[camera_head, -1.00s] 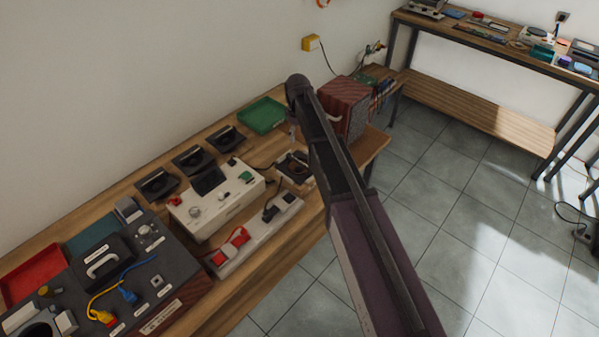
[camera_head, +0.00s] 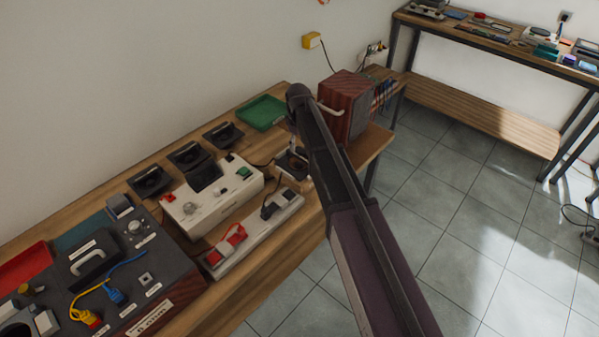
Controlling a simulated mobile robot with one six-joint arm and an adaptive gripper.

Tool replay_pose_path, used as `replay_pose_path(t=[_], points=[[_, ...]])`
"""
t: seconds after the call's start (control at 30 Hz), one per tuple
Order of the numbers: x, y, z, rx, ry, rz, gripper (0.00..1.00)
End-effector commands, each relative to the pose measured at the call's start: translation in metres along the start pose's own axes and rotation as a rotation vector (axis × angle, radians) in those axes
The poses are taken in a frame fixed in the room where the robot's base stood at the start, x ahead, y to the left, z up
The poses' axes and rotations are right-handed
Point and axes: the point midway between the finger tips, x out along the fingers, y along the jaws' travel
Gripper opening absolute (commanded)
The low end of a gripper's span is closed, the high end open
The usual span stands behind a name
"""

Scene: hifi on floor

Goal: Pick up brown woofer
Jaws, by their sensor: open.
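A small dark square piece with a brownish middle (camera_head: 297,166) sits on the wooden bench, right of the white control box; it looks like the brown woofer, but my arm partly covers it. My gripper (camera_head: 292,145) is small in view, just above and at the far side of this piece, pointing down. It is open and appears empty; whether it touches the piece cannot be told. Several black square pieces (camera_head: 188,156) lie in a row along the wall side of the bench.
A red-brown wooden speaker box (camera_head: 345,100) stands right behind my arm. A green tray (camera_head: 262,112), the white control box (camera_head: 212,198), a power strip (camera_head: 255,232) and a dark console (camera_head: 130,262) crowd the bench. Tiled floor (camera_head: 470,230) at right is open.

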Motion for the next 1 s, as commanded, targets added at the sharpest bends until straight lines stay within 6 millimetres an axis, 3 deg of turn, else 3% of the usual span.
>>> replay_pose_path(t=[0.13, 0.73, 1.0], points=[[0.012, 0.000, 0.000, 0.000, 0.000, 0.000, 0.63], [0.015, 0.001, 0.001, 0.001, 0.000, 0.000, 0.63], [0.030, 0.002, 0.001, 0.001, 0.000, 0.000, 0.63]])
